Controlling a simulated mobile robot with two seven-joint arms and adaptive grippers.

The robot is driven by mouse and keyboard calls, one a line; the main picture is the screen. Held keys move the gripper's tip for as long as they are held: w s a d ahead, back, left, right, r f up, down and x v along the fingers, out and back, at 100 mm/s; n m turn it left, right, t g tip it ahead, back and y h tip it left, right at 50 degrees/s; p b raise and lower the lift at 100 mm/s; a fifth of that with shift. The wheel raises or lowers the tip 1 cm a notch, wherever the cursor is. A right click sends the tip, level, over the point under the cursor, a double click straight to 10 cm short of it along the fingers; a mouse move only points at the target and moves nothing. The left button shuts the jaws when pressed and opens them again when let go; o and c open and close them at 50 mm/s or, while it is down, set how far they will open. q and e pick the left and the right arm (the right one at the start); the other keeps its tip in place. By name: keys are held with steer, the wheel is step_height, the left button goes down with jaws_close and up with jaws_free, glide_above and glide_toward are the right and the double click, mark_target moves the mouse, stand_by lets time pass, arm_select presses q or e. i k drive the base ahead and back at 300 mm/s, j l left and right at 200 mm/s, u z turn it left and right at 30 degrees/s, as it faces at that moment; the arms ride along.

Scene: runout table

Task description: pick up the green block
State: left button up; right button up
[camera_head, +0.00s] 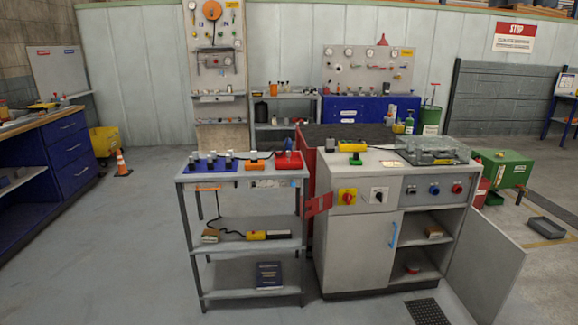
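No plain green block can be made out for certain. Another small green piece (356,159) is on the grey cabinet's top, below a yellow bar-shaped part. Both are too small to tell their exact shape. Neither of my grippers is in view.
The grey cart (244,179) holds a blue tray with several fittings and a red part on top. Beside it stands the grey cabinet (360,230), its right door (492,265) swung open. A floor grate (426,311) lies in front.

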mark_target(356, 160)
steer(key=i+z, duration=0.25)
steer(key=i, duration=0.15)
steer(key=i+j+z, duration=0.25)
steer(key=i, duration=0.15)
steer(key=i+j+z, duration=0.1)
steer(key=i+z, duration=0.15)
steer(key=i, duration=0.15)
